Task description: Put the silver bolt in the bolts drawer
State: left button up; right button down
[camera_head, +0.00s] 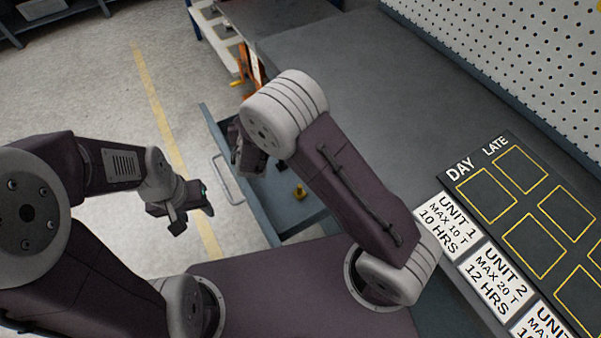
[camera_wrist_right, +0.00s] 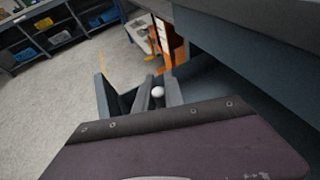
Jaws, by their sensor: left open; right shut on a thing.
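The silver bolt (camera_wrist_right: 158,92) shows as a pale round end between the fingers of my right gripper (camera_wrist_right: 159,98) in the right wrist view. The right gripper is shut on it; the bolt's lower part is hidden. In the head view the right gripper (camera_head: 247,158) is partly covered by its own arm and is over the left side of an open drawer (camera_head: 285,215); the bolt cannot be seen there. No drawer label is readable. My left gripper (camera_head: 192,211) is open and empty, left of the drawer and its handle (camera_head: 226,179).
A small brass-yellow piece (camera_head: 299,192) is inside the drawer. The grey workbench (camera_head: 350,60) carries a dark board (camera_head: 540,215) with yellow squares and white unit cards (camera_head: 497,281). Shelves with bins (camera_wrist_right: 60,38) stand far off. Open floor lies left of the drawer.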

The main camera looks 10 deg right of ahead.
jog(key=w+d+f+n+y+b, duration=0.15)
jog(key=w+f+b, duration=0.5)
jog(key=b, duration=1.05)
jog(key=f+b, duration=0.1)
jog(key=f, duration=0.2)
jog(key=f+b, duration=0.2)
jog(key=f, duration=0.1)
jog(key=f+b, duration=0.2)
jog(key=f, duration=0.1)
jog(key=shift+w+d+f, duration=0.15)
jog(key=shift+d, duration=0.2)
jog(key=shift+r, duration=0.2)
pick_arm(q)
notch_tip(320, 180, down, 25)
jog(key=shift+f, duration=0.15)
pick_arm(e)
jog(key=c, duration=1.8)
grip_release()
jog(key=shift+f, duration=0.15)
jog(key=shift+c, duration=0.2)
jog(key=o, duration=0.4)
